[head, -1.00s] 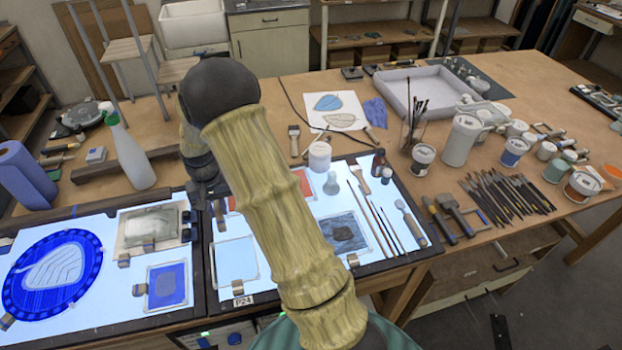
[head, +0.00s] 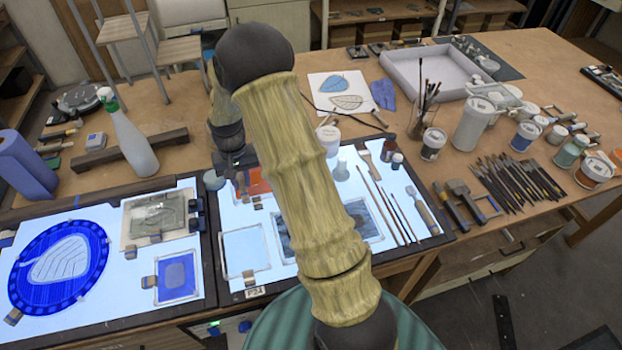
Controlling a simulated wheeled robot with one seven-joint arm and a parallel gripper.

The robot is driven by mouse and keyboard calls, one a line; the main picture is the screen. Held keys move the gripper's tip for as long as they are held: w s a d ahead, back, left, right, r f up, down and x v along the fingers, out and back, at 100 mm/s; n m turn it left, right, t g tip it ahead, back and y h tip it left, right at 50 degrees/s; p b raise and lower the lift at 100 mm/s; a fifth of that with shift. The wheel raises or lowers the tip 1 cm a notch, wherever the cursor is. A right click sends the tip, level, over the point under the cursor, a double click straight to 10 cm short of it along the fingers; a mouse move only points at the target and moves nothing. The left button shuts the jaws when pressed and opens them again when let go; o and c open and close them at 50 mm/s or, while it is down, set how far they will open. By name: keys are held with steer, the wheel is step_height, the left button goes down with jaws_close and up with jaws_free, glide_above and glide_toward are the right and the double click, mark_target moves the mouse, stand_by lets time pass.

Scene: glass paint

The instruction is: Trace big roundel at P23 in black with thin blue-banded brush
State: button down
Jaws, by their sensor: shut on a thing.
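The big round blue roundel (head: 62,262), with a pale veined leaf in its middle, lies on the lit panel at the left. A clip touches its lower left edge. My gripper (head: 241,164) is partly hidden behind my arm, over the back left part of the middle lit panel. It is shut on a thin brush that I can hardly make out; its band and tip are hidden. My gripper is to the right of the roundel and apart from it. A white-lidded pot with a dark label (head: 433,144) stands on the table at the right.
A green-topped spray bottle (head: 132,142) and a dark bar (head: 130,152) stand behind the left panel. A small blue pane (head: 178,277) lies right of the roundel. Several brushes (head: 515,183) and pots crowd the right.

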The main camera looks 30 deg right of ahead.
steer(key=s+d+n+p, duration=0.1)
steer(key=s+n, duration=0.1)
steer(key=s+d+n+g+p, duration=0.1)
steer(key=s+n, duration=0.1)
steer(key=s+d+r+n+g, duration=0.1)
steer(key=s+n, duration=0.1)
steer(key=shift+s+r+p, duration=0.1)
steer(key=shift+s+p, duration=0.05)
steer(key=shift+p, duration=0.25)
steer(key=s+d+r+n+h+p, duration=0.6)
steer(key=s+d+r+n+h, duration=0.2)
steer(key=n, duration=0.7)
steer(key=s+h, duration=0.2)
steer(key=shift+s+d+n+h, duration=0.3)
steer(key=shift+d, duration=0.05)
steer(key=shift+r, duration=0.1)
steer(key=shift+f+b, duration=2.1)
steer(key=shift+f, duration=0.4)
steer(key=shift+f, duration=0.15)
steer(key=shift+f+b, duration=0.3)
steer(key=shift+f, duration=0.1)
